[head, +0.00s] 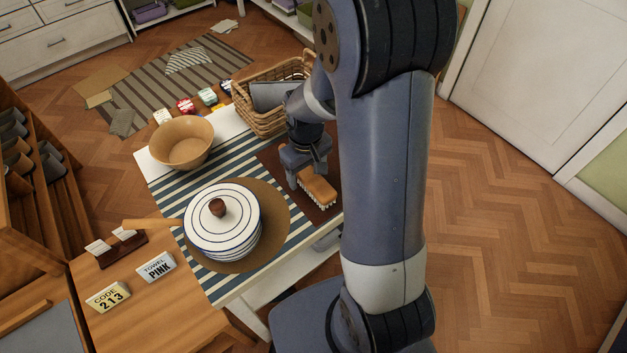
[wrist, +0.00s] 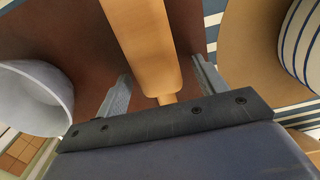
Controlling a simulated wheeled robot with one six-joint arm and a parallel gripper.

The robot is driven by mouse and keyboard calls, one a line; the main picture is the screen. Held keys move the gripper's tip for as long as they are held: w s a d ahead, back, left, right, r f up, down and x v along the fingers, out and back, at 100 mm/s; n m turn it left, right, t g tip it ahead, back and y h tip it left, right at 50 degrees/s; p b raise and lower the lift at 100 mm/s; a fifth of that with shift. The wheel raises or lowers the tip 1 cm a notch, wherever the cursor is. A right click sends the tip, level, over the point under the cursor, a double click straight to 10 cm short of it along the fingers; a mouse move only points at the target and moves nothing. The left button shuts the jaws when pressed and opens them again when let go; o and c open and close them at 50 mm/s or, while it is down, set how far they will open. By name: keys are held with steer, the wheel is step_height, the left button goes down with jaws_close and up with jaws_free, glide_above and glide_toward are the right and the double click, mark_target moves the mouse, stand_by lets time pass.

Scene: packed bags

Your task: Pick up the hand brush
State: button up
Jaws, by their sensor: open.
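The hand brush (head: 318,189) has a tan wooden back and pale bristles. It lies on a dark brown mat (head: 327,213) at the right end of the table, partly hidden by my gripper. My gripper (head: 306,179) is low over the mat at the brush's near left side. In the wrist view, the brush's smooth wooden body (wrist: 141,35) runs between the two spread fingers of my gripper (wrist: 162,68) and narrows toward the palm. A gap shows on both sides of the wood, and the fingers are not closed on it.
A lidded striped pot (head: 222,235) stands on a round mat to the left. A tan bowl (head: 180,143) and a wicker basket (head: 262,122) stand farther back. A white rounded vessel (wrist: 35,97) is close to the left finger in the wrist view. The floor at right is clear.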

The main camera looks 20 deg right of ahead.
steer(key=shift+f, duration=0.2)
steer(key=shift+c, duration=0.6)
steer(key=c, duration=1.3)
